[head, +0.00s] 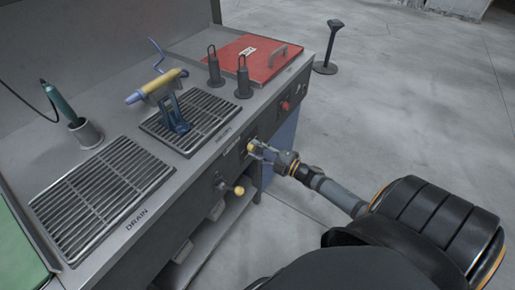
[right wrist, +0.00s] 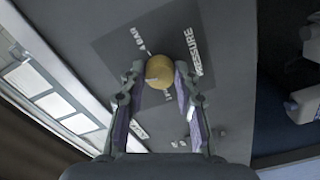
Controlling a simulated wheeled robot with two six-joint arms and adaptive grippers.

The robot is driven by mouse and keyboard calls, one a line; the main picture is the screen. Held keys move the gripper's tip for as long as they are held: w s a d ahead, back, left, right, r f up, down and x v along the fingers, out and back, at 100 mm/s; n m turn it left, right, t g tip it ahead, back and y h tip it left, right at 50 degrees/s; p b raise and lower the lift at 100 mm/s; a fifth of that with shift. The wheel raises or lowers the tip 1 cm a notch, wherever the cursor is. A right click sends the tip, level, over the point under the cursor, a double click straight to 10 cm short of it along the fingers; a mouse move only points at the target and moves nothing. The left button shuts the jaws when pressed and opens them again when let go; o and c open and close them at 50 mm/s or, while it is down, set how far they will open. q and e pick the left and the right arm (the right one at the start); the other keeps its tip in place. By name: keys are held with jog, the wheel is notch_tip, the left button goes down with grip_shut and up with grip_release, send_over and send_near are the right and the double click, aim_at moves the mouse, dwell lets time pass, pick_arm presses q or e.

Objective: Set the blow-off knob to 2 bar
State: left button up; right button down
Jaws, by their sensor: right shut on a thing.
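The blow-off knob (right wrist: 159,69) is a round yellow knob on a dark plate on the bench's front panel. The plate carries white lettering, "PRESSURE" and what looks like "4 BAR"; other marks are partly hidden by the knob and fingers. My right gripper (right wrist: 160,78) is shut on the knob, one finger on each side. In the head view my right gripper (head: 261,151) reaches the front panel from the right, and the yellow knob (head: 251,146) shows at its tips. The knob's pointer setting cannot be read. My left gripper is out of view.
A red knob (head: 285,105) is farther right. On the bench top are a red lid (head: 262,62), drain grates (head: 100,185) and a blue stand with a yellow roller (head: 156,86).

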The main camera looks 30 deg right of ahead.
jog(key=shift+n, duration=1.5)
jog(key=c, duration=1)
grip_release()
jog(key=v, duration=1.2)
